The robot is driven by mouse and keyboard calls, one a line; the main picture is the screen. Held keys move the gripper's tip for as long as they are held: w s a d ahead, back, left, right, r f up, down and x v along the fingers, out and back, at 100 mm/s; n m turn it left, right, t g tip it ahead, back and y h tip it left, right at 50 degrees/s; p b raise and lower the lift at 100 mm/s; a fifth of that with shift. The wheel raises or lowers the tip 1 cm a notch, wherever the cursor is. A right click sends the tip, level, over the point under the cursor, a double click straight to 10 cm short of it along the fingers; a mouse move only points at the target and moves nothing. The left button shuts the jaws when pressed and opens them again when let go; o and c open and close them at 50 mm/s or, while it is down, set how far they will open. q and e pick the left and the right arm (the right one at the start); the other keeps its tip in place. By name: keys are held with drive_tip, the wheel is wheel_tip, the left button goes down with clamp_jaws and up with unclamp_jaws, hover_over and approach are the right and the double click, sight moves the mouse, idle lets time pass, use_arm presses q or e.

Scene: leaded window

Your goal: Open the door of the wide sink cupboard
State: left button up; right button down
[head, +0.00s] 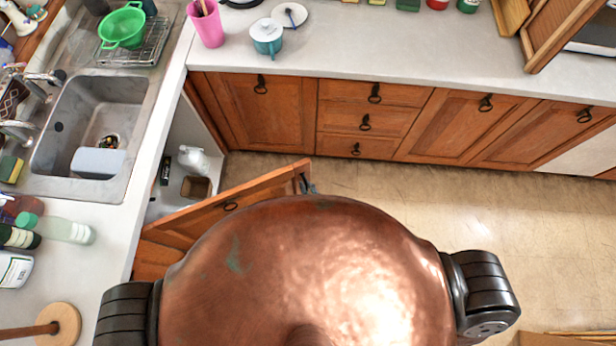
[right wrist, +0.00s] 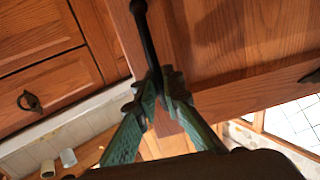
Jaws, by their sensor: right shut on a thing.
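The wooden door (head: 260,190) of the sink cupboard stands swung out from the counter front. Its free end points to the upper right of the head view, and the cupboard inside (head: 180,150) shows behind it. My right gripper (head: 309,186) is at that free end, mostly hidden behind my copper body. In the right wrist view, the green fingers of my right gripper (right wrist: 158,82) are closed around the lower end of a dark door handle (right wrist: 146,35). The door (right wrist: 225,50) fills the upper right there. My left gripper is not in view.
A white bottle (head: 192,158) and a brown box (head: 196,187) sit inside the cupboard. The sink (head: 75,140) is set in the counter above. Closed drawers (head: 365,118) and cupboards line the back.

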sight(301, 168)
drive_tip(key=shift+a, duration=0.15)
drive_tip(key=c, duration=2.1)
unclamp_jaws()
wheel_tip(301, 168, up, 10)
